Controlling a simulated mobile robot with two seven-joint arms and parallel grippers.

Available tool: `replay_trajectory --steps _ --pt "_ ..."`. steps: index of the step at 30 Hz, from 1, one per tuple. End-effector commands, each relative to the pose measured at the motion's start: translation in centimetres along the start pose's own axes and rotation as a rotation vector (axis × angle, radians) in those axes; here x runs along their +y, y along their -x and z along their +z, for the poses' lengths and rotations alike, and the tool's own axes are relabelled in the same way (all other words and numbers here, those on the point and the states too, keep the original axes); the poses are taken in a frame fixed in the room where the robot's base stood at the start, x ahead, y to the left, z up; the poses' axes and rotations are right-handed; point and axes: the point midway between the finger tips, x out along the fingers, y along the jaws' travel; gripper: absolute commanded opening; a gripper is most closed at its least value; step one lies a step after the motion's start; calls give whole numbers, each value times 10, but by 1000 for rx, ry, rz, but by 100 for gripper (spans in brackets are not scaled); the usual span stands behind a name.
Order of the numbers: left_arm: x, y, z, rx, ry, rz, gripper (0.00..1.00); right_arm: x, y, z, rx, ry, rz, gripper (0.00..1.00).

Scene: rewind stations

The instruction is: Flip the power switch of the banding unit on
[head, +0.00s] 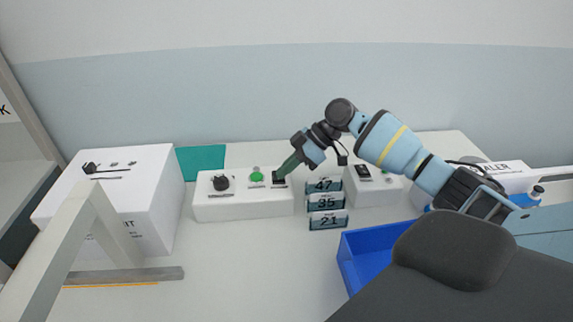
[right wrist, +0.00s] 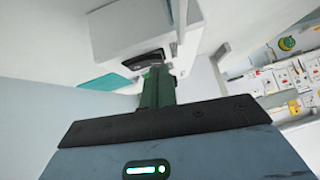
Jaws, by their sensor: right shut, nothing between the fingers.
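A white control box (head: 240,206) stands in the middle of the table, with a black knob (head: 220,183), a green button (head: 256,176) and a black switch (head: 279,182) on its top. My right gripper (head: 281,174) is shut and empty. Its green fingertips point down at the black switch and partly cover it; I cannot tell whether they touch it, nor which way the switch is set. In the right wrist view the shut fingers (right wrist: 158,86) reach toward a dark switch housing (right wrist: 144,60) on a white surface. My left gripper is not in view.
A large white machine (head: 145,205), its label ending in "IT", stands left. Number plates (head: 326,203) reading 47, 35 and 21 stand right of the control box. A blue tray (head: 372,243) lies in front. A teal mat (head: 200,160) lies behind.

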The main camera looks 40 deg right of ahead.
Motion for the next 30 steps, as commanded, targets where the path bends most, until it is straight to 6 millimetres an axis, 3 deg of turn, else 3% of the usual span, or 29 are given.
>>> replay_trajectory --steps 17,30 --pt "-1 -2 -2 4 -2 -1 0 1 -4 4 -1 33 33 0" --pt "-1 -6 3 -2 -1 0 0 14 1 -1 -1 33 33 0"
